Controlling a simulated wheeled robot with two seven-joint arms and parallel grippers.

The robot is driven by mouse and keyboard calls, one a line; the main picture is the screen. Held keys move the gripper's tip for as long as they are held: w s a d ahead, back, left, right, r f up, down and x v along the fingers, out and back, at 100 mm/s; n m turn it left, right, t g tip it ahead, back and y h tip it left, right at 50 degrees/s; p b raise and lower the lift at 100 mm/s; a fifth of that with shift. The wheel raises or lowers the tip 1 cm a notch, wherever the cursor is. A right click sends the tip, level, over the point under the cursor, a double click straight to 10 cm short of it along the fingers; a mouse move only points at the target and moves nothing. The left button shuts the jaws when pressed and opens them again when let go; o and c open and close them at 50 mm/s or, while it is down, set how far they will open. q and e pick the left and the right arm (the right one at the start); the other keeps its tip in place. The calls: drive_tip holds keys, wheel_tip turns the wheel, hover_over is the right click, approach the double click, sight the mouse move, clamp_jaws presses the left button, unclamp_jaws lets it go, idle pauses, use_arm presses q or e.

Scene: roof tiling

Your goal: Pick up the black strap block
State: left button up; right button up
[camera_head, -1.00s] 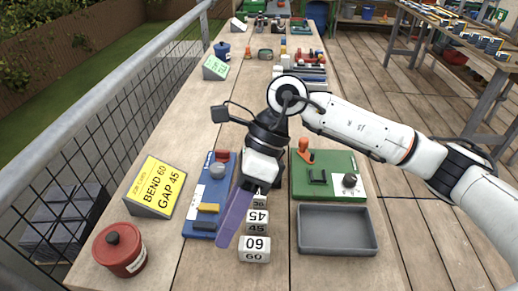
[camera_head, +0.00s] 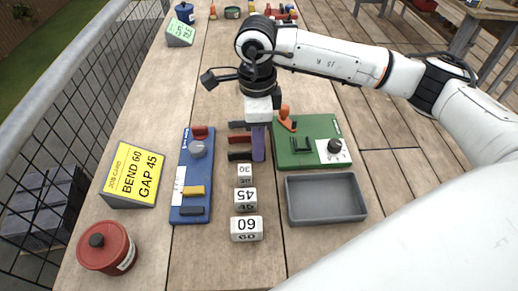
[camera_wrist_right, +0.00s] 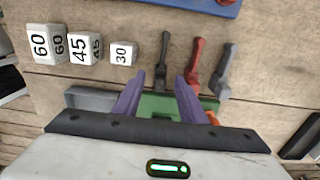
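A small black strap block (camera_head: 239,156) lies on the table just beyond the number block marked 30, nearest of three strap pieces in a row. In the right wrist view the black strap block (camera_wrist_right: 163,58) lies ahead of and roughly between the purple fingertips. My right gripper (camera_head: 258,158) points down beside the right ends of the strap pieces. In its wrist view the right gripper (camera_wrist_right: 160,80) is open, with nothing visibly held. Whether the fingers are level with the black piece is unclear. My left gripper is out of view.
A red strap piece (camera_wrist_right: 195,64) and a grey one (camera_wrist_right: 224,72) lie close beside the black one. Number blocks (camera_head: 246,199) stand in front. A blue board (camera_head: 190,180) is to the left, a green board (camera_head: 311,158) and grey tray (camera_head: 326,215) to the right.

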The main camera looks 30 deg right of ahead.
wheel_tip(320, 180, down, 2)
clamp_jaws()
idle(0.3)
